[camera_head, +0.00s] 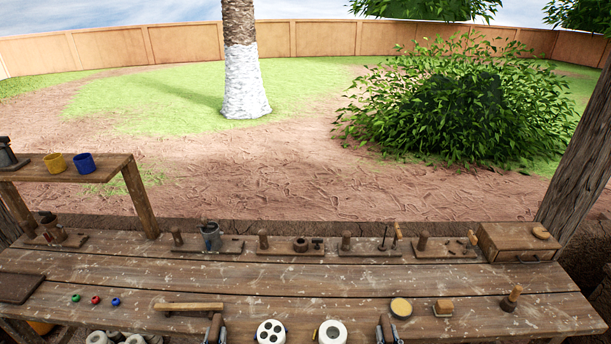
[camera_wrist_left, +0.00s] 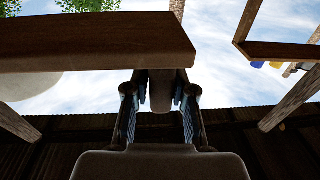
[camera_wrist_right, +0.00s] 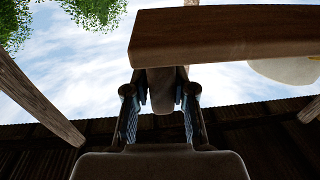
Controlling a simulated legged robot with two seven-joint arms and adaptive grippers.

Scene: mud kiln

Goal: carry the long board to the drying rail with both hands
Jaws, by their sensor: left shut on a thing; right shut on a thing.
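The long board (camera_wrist_left: 90,42) is a brown plank, seen close across the top of the left wrist view with its end just right of centre. It also crosses the top of the right wrist view (camera_wrist_right: 230,35), its end left of centre. My left gripper (camera_head: 215,328) and right gripper (camera_head: 387,330) are at the bottom edge of the head view, over the bench front. Each is shut on a brown part of the board, with a dark piece between the fingers in each wrist view. I cannot make out the plank in the head view, nor single out the drying rail.
The bench (camera_head: 250,285) is wide and its middle is mostly bare. A wooden bar (camera_head: 190,307) lies near my left gripper. Tool stands line its back, with a wooden box (camera_head: 517,243) at right. A raised shelf (camera_head: 62,170) with two cups is at left.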

